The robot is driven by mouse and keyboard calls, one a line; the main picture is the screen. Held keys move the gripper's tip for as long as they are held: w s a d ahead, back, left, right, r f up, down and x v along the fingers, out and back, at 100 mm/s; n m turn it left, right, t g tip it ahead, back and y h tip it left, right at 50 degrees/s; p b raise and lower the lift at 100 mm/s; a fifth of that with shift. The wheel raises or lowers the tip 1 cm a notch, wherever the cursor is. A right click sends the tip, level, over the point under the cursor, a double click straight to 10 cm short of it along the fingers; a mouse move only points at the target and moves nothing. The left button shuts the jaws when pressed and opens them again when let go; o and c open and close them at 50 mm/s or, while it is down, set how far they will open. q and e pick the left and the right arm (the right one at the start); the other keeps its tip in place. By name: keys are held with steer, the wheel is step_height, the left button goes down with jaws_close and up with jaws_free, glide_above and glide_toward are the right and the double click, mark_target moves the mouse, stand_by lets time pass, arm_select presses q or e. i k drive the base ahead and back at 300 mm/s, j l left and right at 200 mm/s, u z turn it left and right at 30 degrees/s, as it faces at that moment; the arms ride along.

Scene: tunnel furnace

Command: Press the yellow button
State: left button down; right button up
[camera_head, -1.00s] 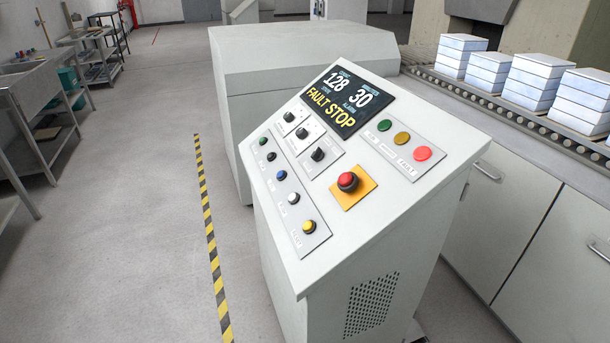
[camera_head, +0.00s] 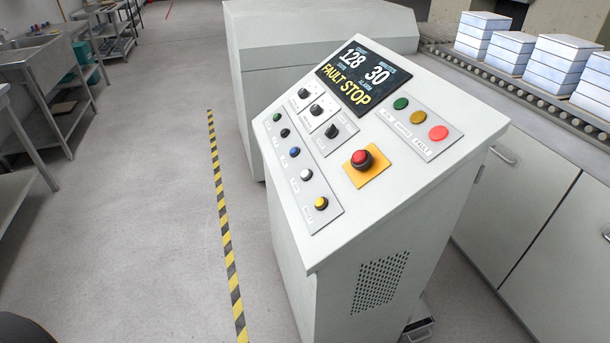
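The yellow button (camera_head: 321,203) is the lowest in a slanted row of small round buttons on the sloped top of a grey-white control console (camera_head: 440,165). Above it in the row are a white button (camera_head: 306,174), a blue button (camera_head: 294,152), a black button (camera_head: 285,133) and a green button (camera_head: 276,117). A red mushroom button (camera_head: 362,159) on a yellow-orange plate sits to its upper right. Nothing touches the yellow button. Neither gripper is in view; a dark rounded shape shows at the bottom left corner.
The console display (camera_head: 357,75) reads FAULT STOP. Yellow-black floor tape (camera_head: 224,230) runs left of the console, with open floor beyond. A steel sink bench (camera_head: 45,75) stands at left. A roller conveyor (camera_head: 510,85) with stacked white blocks (camera_head: 560,62) is at back right.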

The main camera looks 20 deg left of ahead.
mark_target(320, 202)
steer(key=j+z, duration=0.3)
steer(key=z, duration=0.15)
steer(key=j+z, duration=0.6)
steer(key=z, duration=0.25)
steer(key=k+j+z, duration=0.1)
steer(key=j, duration=0.35)
steer(key=k+j, duration=0.25)
steer(key=j, duration=0.25)
steer(key=k+j+z, duration=0.15)
steer(key=j, duration=0.3)
steer(key=k+j+z, duration=0.1)
steer(key=k+j, duration=0.15)
steer(key=j, duration=0.2)
steer(key=k+j, duration=0.2)
steer(key=j, duration=0.2)
steer(key=k+j+z, duration=0.15)
steer(key=j, duration=0.3)
steer(key=k, duration=0.1)
